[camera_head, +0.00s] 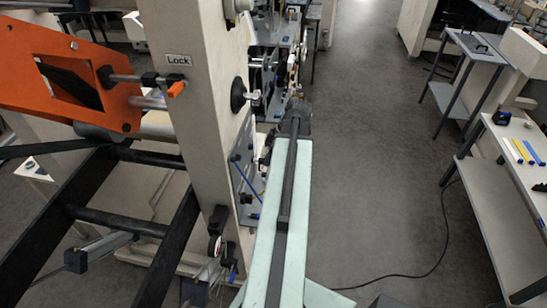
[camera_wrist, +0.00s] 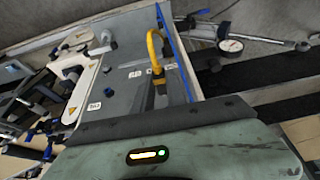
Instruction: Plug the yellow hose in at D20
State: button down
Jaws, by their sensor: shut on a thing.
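The yellow hose (camera_wrist: 154,48) arcs over a grey panel (camera_wrist: 128,52) in the wrist view. Its near end runs down to my gripper (camera_wrist: 160,88), which is shut on it. The fingertips and the hose's tip are mostly hidden behind the mint-green housing of my arm. Small white labels sit on the panel, one beside the hose (camera_wrist: 138,73) and one at lower left (camera_wrist: 94,106). They are too small to read surely, so I cannot tell which is D20. In the head view my gripper (camera_head: 296,106) is at the far end of my arm, beside the machine; the yellow hose does not show there.
A blue hose (camera_head: 240,172) hangs on the machine's side panel. The beige machine column (camera_head: 215,110) with an orange bracket (camera_head: 60,65) stands to the left. A dial gauge (camera_wrist: 232,46) shows at upper right of the wrist view. The aisle floor (camera_head: 375,130) is open; a workbench (camera_head: 500,200) stands right.

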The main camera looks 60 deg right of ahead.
jog(key=shift+w+a, duration=0.2)
jog(key=shift+w, duration=0.45)
jog(key=shift+w+a, duration=0.25)
jog(key=shift+w, duration=0.4)
jog(key=shift+w+a, duration=0.2)
jog(key=shift+w, duration=0.45)
jog(key=shift+w+a, duration=0.2)
jog(key=shift+w, duration=0.35)
jog(key=shift+w+a, duration=0.15)
jog(key=shift+w, duration=0.35)
dwell(1.0)
jog(key=c, duration=1.3)
grip_release()
jog(key=shift+o, duration=0.2)
jog(key=p+v, duration=0.7)
jog(key=v, duration=0.1)
jog(key=shift+f, duration=0.1)
